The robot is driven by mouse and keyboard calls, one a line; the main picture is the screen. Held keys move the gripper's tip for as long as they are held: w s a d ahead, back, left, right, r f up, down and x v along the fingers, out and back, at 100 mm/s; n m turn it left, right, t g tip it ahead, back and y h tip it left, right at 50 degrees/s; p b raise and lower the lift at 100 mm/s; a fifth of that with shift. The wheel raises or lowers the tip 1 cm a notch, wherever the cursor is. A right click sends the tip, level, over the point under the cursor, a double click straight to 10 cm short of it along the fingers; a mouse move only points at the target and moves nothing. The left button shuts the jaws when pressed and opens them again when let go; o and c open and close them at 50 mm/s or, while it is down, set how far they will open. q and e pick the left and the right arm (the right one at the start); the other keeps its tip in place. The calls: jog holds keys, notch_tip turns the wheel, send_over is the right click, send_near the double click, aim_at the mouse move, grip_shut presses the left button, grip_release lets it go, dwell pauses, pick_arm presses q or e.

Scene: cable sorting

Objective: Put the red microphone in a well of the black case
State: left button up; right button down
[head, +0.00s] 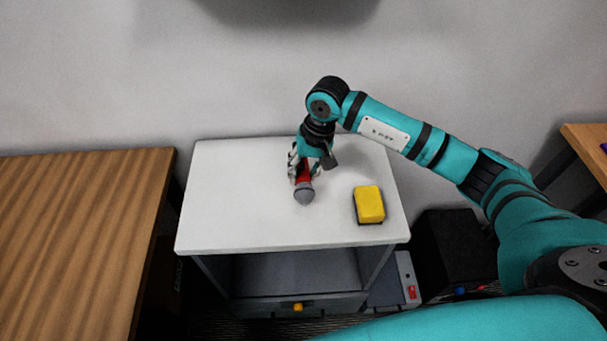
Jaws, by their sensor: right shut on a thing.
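The red microphone (303,185) has a grey head that points toward me. It is at the middle of the small white table (220,215). My right gripper (304,170) reaches down from above and is shut on the microphone's red body. The fingers hide part of the body. I cannot tell whether the microphone still touches the table top. My left gripper is not in view. I do not see a black case with wells that I can make out for sure.
A yellow block with a dark underside (369,204) lies right of the microphone on the white table. A wooden table (80,230) stands at the left and another wooden surface (590,145) at the right edge. A black box (450,245) is on the floor. The white table's left half is clear.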

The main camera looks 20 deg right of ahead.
aim_at(304, 178)
jog(key=shift+w+d+f, duration=0.1)
jog(key=shift+w, duration=0.3)
jog(key=x, duration=0.1)
jog(key=p+x, duration=0.1)
jog(key=shift+s+d+f, duration=0.1)
jog(key=shift+d+f, duration=0.05)
jog(key=shift+f, duration=0.45)
jog(key=shift+f, duration=0.1)
jog(key=shift+f, duration=0.1)
jog(key=c, duration=1)
grip_release()
